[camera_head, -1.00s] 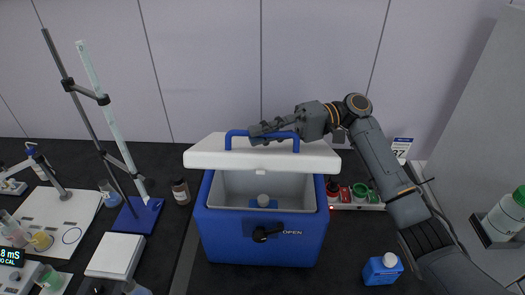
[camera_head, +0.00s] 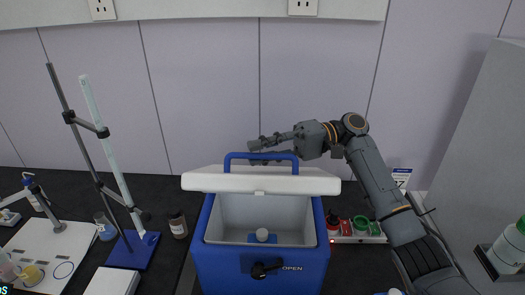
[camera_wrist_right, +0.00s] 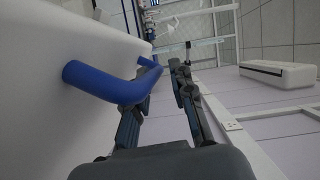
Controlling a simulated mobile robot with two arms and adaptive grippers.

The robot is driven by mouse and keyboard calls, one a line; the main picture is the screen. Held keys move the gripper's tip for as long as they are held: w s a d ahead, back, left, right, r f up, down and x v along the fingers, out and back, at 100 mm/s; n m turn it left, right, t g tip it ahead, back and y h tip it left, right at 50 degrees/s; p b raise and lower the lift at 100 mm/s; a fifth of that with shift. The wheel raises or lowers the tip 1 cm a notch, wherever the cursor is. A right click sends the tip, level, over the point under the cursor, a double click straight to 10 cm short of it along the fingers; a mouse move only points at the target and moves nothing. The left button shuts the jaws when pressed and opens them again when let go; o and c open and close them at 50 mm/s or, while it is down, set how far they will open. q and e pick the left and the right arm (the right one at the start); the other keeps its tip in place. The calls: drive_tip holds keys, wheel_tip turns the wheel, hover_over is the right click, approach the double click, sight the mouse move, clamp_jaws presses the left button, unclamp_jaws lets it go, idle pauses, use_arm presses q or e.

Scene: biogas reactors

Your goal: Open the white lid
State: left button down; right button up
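The white lid (camera_head: 215,183) of the blue cooler box (camera_head: 220,265) stands raised and tilted back, with the grey box interior showing below it. A blue handle (camera_head: 240,156) is fixed on the lid. My right gripper (camera_head: 254,152) is open at the handle, with its fingers apart; one finger is above the bar and the other is near it. In the wrist view, the handle (camera_wrist_right: 105,88) runs past the left finger of the right gripper (camera_wrist_right: 163,72), and the white lid (camera_wrist_right: 50,125) fills the left side. Whether they touch is unclear. My left gripper is out of view.
A brown bottle (camera_head: 178,226) and a stand with a tall tube (camera_head: 103,140) are at left. A rack with red and green items (camera_head: 360,225) is at right, beneath my right arm. The wall is behind.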

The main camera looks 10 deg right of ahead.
drive_tip(key=d, duration=0.4)
drive_tip(key=w+d, duration=0.1)
drive_tip(key=d, duration=0.3)
drive_tip(key=w+d, duration=0.1)
drive_tip(key=d, duration=0.2)
drive_tip(key=shift+w+d+r, duration=0.15)
drive_tip(key=shift+d+r, duration=0.1)
drive_tip(key=shift+d, duration=0.15)
drive_tip(key=shift+f, duration=0.1)
